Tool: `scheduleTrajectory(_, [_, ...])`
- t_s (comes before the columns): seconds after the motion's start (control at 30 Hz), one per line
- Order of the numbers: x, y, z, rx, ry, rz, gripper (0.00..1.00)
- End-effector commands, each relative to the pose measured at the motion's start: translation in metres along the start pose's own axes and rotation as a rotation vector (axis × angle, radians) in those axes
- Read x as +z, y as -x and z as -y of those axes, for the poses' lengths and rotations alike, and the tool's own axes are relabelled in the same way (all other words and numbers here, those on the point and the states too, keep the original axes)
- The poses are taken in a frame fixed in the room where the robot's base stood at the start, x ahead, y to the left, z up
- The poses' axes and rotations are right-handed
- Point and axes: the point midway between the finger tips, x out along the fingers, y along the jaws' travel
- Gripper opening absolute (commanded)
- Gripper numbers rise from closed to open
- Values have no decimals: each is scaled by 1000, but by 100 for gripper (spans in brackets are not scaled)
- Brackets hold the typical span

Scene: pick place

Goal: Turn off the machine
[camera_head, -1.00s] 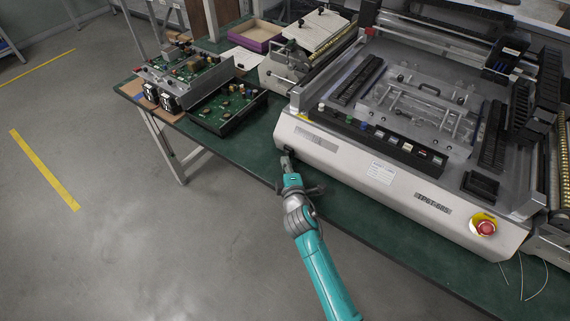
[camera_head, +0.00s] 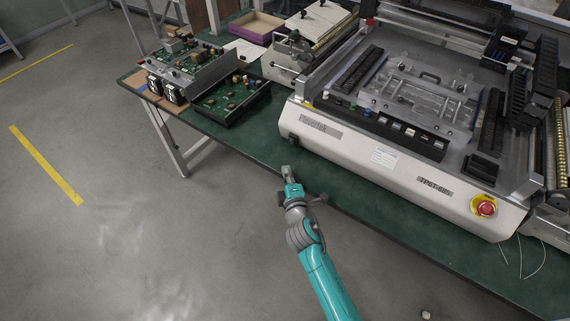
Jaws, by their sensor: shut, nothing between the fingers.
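The machine (camera_head: 345,142) is a large light-grey benchtop unit on the green table, filling the right half of the head view. A small dark switch (camera_head: 293,139) sits low at the left end of its front panel. A row of buttons (camera_head: 395,127) runs along its upper front edge. A red emergency stop button (camera_head: 486,207) on a yellow base is at the front right. My gripper (camera_head: 287,171) is shut and empty, in front of the machine's left end, below the dark switch in the picture and apart from it.
The green table (camera_head: 262,149) has bare room along its front edge. Circuit board assemblies (camera_head: 195,69) and a black tray with a green board (camera_head: 230,101) stand left of the machine. A purple box (camera_head: 256,25) is at the back. Floor in front is mostly clear.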

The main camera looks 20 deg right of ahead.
Motion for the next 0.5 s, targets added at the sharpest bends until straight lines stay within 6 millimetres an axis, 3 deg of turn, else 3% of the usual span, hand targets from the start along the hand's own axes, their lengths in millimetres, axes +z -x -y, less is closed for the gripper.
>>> scheduleTrajectory(0.2, [1, 34, 9, -2, 2, -1, 0])
scheduleTrajectory(0.5, [1, 52, 13, 0, 0, 0, 0])
